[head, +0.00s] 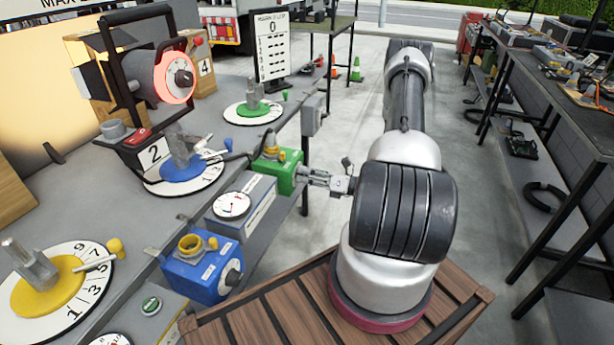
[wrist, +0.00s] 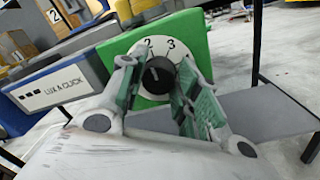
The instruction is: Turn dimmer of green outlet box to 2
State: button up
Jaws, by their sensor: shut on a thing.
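The green outlet box (head: 280,176) stands at the right edge of the grey bench, with a yellow ring socket on its top. Its green front (wrist: 196,28) fills the upper middle of the wrist view. A white dial with the figures 2 and 3 at its top is on that front, around a black dimmer knob (wrist: 158,76). My gripper (head: 304,173) reaches the box's right face. In the wrist view its fingers (wrist: 158,80) stand on both sides of the knob and are shut on it. The fingers hide the dial's sides, and the knob's exact setting is hard to read.
A blue outlet box (head: 203,272) and a grey meter box (head: 240,205) stand nearer on the bench. A board (head: 271,45) showing 0 stands behind. Numbered dials with yellow, blue and green centres lie on the bench.

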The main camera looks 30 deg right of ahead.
jog(key=shift+m, duration=0.3)
jog(key=o, duration=1)
jog(key=shift+d, duration=0.1)
jog(key=v, duration=1.2)
